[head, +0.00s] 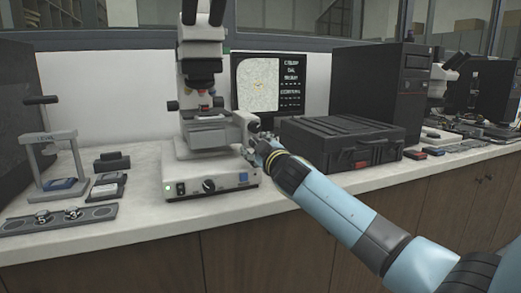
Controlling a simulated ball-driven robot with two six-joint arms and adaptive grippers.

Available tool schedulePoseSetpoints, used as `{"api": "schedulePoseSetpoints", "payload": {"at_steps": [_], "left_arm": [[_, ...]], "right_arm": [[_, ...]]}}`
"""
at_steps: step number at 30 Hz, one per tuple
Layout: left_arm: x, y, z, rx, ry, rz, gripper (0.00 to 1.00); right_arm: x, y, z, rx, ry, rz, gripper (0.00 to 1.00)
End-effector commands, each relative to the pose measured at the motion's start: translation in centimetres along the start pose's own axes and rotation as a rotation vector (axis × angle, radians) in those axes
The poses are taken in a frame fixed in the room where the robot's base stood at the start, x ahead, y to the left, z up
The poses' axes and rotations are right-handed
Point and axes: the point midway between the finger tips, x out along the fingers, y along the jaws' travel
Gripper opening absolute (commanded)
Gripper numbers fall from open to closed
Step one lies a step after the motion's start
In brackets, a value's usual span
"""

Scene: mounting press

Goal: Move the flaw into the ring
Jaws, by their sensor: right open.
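A white microscope (205,165) stands on the counter in the middle of the head view. Behind it, a monitor (258,85) shows a pale grainy picture with small yellowish marks near its middle; I cannot make out the flaw or the ring clearly. My right gripper (252,138) is at the right side of the microscope, by its stage and side knobs. Its fingers are small and partly hidden there, and I cannot tell whether they touch a knob. The right gripper is open. My left gripper is not in view.
At left are a small press (55,150) and a tray (95,213) with round pieces. The counter's front edge (120,240) is clear.

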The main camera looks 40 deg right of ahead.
Motion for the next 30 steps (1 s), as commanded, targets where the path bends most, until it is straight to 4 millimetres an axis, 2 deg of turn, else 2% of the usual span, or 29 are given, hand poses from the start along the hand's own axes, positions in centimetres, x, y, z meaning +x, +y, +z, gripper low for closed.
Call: {"api": "schedulePoseSetpoints", "payload": {"at_steps": [5, 12, 18, 22, 30], "left_arm": [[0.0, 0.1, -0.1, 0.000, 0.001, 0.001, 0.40], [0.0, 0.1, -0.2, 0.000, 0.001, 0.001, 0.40], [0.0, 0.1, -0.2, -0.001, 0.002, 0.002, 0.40], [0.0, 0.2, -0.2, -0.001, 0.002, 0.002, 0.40], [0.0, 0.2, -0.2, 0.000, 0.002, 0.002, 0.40]], "right_arm": [[-2.5, -0.1, 0.1, -0.001, -0.001, -0.002, 0.50], [-7.9, -0.1, 0.2, -0.001, -0.002, -0.004, 0.50], [-11.0, -0.1, 0.1, 0.000, -0.002, -0.003, 0.50], [-11.8, -0.1, 0.1, 0.000, -0.001, -0.002, 0.50], [-11.8, -0.1, 0.1, 0.000, -0.001, -0.001, 0.50]]}}
